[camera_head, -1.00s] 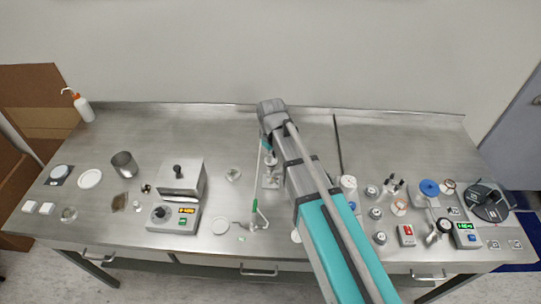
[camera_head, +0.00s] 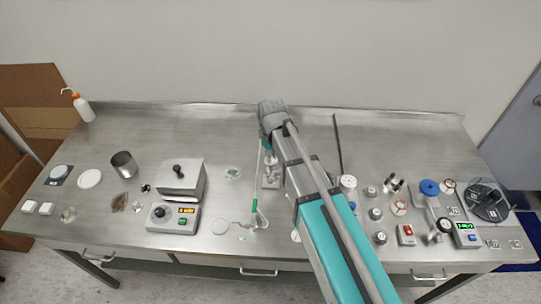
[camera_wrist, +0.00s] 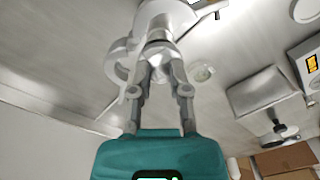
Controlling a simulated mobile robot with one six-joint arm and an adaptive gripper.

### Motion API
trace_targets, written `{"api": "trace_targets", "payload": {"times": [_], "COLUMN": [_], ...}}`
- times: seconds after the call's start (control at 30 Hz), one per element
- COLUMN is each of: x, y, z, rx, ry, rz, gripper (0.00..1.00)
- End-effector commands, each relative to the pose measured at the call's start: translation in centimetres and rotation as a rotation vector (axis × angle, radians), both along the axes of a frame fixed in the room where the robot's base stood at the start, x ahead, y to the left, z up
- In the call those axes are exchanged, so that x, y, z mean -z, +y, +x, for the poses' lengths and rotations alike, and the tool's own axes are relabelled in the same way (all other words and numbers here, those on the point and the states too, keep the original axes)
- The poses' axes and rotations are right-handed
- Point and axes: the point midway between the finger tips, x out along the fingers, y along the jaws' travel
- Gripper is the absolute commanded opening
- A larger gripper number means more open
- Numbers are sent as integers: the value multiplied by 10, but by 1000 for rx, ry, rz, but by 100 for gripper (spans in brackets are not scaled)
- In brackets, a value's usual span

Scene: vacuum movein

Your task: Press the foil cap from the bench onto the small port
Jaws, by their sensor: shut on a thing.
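My gripper (camera_wrist: 158,65) is shut on a small silvery piece, the foil cap (camera_wrist: 160,48), in the wrist view. Its two fingers reach up to the cap from the teal wrist body. Directly beyond the cap stands a pale grey, rounded apparatus (camera_wrist: 165,16). The small port is not clearly distinguishable; the cap and fingers cover that part, and I cannot tell whether cap and port touch. In the head view, my arm hides the gripper and cap, while part of the apparatus shows left of the arm (camera_head: 270,172).
A thin upright rod (camera_head: 257,180) stands left of my arm. A hotplate box (camera_head: 180,178) and its controller (camera_head: 173,217) are farther left. Jars, a blue-topped container (camera_head: 428,188) and a black round device (camera_head: 488,202) crowd the right. The back of the bench is mostly clear.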

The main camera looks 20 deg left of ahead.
Motion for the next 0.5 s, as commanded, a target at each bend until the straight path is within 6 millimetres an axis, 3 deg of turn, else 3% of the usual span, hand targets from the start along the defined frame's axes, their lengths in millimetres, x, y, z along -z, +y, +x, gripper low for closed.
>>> {"api": "trace_targets", "payload": {"times": [0.5], "x": [5], "y": [0], "z": [0], "rx": [0], "ry": [0], "rz": [0], "gripper": [0]}}
